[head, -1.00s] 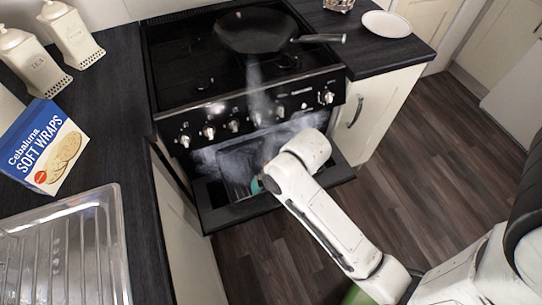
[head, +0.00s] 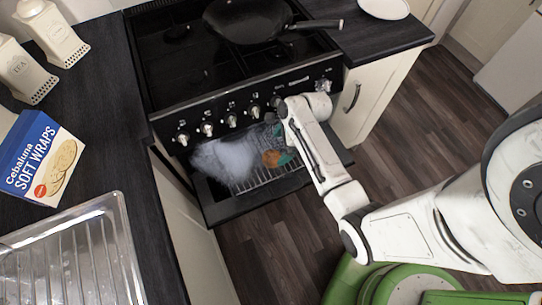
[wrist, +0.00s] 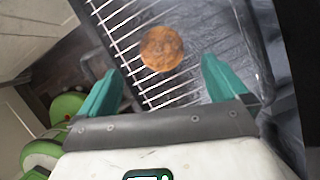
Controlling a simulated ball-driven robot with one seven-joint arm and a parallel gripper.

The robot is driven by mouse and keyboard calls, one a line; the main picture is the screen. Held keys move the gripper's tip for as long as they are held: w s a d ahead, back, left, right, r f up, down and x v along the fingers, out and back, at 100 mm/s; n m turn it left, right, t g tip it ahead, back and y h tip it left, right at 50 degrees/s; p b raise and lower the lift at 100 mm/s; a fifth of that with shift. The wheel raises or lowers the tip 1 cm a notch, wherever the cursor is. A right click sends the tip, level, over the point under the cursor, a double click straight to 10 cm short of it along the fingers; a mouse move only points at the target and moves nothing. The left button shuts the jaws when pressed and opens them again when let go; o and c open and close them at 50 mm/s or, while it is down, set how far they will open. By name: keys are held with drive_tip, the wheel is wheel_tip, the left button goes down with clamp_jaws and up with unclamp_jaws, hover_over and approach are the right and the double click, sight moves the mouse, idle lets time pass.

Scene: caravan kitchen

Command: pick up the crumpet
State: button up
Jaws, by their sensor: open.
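The crumpet (wrist: 162,48) is round and golden brown and lies on a wire rack (wrist: 120,22) in the wrist view. In the head view the crumpet (head: 271,158) shows on the rack of the pulled-open grill (head: 262,183) below the hob, partly beside my arm. My gripper (wrist: 160,80) has teal fingers spread apart, one on each side of the picture, with the crumpet ahead between their lines. Nothing is between the fingertips.
White smoke (head: 225,160) covers the left of the grill. A black pan (head: 248,18) sits on the hob (head: 185,60) above. A white plate (head: 385,8) is on the right counter. A wraps box (head: 40,160) and a metal drainer (head: 75,260) are at left.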

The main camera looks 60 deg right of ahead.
sight(272, 157)
drive_tip(key=shift+x, duration=3.65)
drive_tip(key=shift+d+f, duration=0.1)
drive_tip(key=shift+d, duration=0.05)
drive_tip(key=shift+s, duration=0.1)
drive_tip(key=shift+c, duration=0.5)
drive_tip(key=c, duration=1)
drive_tip(key=shift+c, duration=0.3)
